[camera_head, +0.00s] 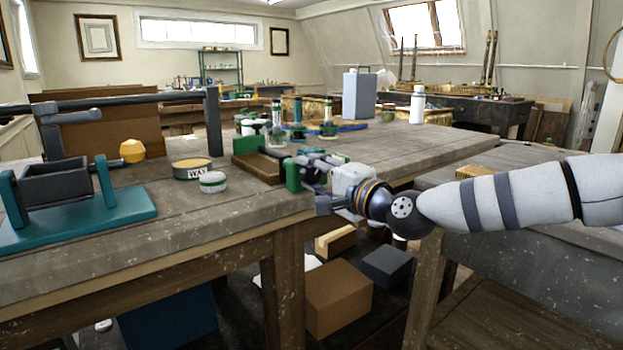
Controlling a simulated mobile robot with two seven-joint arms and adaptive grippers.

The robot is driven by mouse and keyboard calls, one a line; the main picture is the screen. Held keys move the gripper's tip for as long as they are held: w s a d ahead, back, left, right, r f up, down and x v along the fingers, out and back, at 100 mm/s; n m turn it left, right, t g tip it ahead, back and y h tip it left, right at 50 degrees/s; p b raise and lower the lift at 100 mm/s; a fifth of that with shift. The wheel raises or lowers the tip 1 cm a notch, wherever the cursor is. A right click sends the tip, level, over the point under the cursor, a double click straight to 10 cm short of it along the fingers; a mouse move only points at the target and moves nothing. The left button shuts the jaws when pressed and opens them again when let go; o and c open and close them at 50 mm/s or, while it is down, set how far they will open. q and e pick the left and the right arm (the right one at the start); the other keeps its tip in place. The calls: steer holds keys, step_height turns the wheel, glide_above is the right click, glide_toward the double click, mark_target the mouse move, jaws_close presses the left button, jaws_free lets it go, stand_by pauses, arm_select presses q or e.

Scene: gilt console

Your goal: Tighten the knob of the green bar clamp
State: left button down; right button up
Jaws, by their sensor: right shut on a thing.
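The green bar clamp lies on the workbench (130,255) near its right edge, with one green jaw (247,145) at the back and another green jaw (293,175) at the front. A brown wooden piece (257,166) sits between the jaws. My right gripper (308,172) comes in from the right, at the front jaw. It is shut on the clamp's knob, which its fingers and body hide. I cannot see how far the knob is turned. My left gripper is not in view.
A wax tin (191,168) and a small lidded jar (213,182) stand left of the clamp. Several bottles stand behind it.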

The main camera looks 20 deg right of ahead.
steer(key=shift+f+m+b, duration=0.25)
steer(key=shift+m+b, duration=0.15)
steer(key=shift+m, duration=0.7)
steer(key=o, duration=1)
steer(key=shift+s, duration=0.1)
steer(key=shift+o, duration=0.9)
steer(key=shift+r, duration=0.15)
steer(key=v, duration=1.2)
